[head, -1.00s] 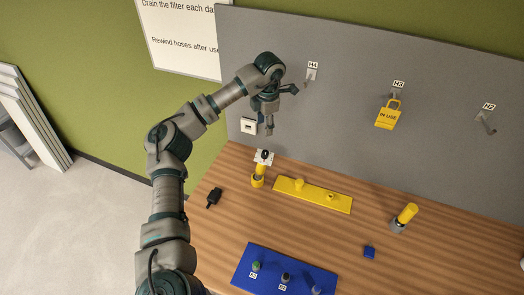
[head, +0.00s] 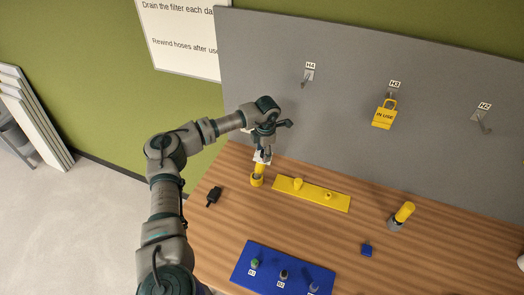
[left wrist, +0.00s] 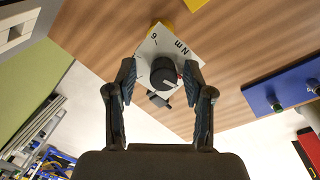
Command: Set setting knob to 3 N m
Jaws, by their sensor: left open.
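The setting knob (left wrist: 164,75) is a round black knob on a white dial plate (left wrist: 152,48). In the left wrist view the plate shows the letters "N m" and a figure that looks like 6; the rest of the scale is hidden or unreadable. In the head view the plate (head: 262,158) tops a yellow post (head: 257,178) at the table's back left, partly covered by my gripper. My left gripper (head: 264,152) is open, pointing down right over the dial. In the left wrist view its fingers (left wrist: 160,88) stand either side of the knob, apparently apart from it.
A yellow board (head: 312,196) lies right of the post. A black plug-like object (head: 214,196) lies to its left. A blue board (head: 268,284) with several small pegs is at the front. A grey panel (head: 350,120) with hooks and a yellow padlock (head: 384,115) rises behind.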

